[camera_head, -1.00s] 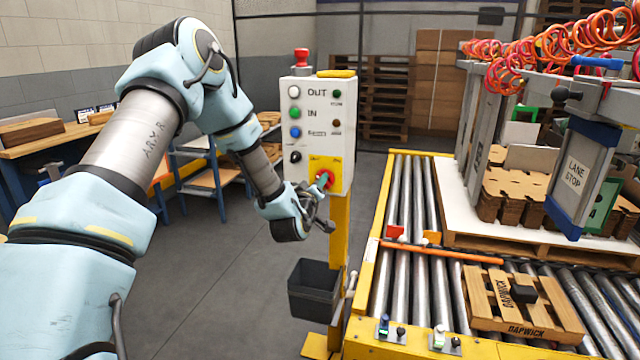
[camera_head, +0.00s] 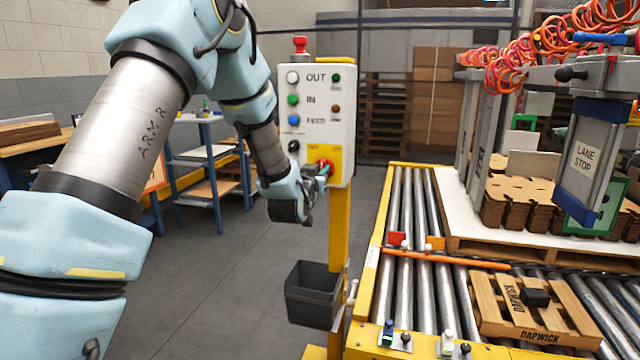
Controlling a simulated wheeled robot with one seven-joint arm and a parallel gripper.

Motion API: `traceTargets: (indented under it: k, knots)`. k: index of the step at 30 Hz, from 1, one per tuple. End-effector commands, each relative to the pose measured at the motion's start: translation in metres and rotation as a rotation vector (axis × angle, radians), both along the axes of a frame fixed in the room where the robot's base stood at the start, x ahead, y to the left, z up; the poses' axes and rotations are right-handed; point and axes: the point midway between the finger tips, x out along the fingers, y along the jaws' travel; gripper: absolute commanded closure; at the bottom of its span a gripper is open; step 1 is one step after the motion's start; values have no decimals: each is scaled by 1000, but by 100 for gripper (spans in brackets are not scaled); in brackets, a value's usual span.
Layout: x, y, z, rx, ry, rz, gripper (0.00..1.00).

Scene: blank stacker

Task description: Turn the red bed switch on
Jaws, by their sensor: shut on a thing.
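The control box (camera_head: 341,110) is a white panel on a yellow post. The red switch (camera_head: 325,167) sits on a yellow plate at the box's lower right, partly hidden by my gripper. My gripper (camera_head: 318,177) is at the switch and shut on it, reaching in from the left below the plate. The fingers are small in view, and the switch's exact turn position cannot be read.
The box also has OUT and IN buttons and a red mushroom button (camera_head: 300,45) on top. A dark bin (camera_head: 314,294) hangs on the post below my gripper. The roller conveyor (camera_head: 403,260), with a small pallet (camera_head: 525,308), lies to the right.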

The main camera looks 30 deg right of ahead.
Motion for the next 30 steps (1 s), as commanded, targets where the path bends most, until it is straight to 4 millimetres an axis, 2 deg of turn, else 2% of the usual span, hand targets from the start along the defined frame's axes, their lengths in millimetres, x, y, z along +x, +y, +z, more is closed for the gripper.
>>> traceTargets:
  k: [1,18,30]
  knots:
    - [-1,-1,-5,32,-33,-1,100]
    - [-3,-3,-5,404,-376,-1,100]
    - [-3,-3,-3,543,-504,0,100]
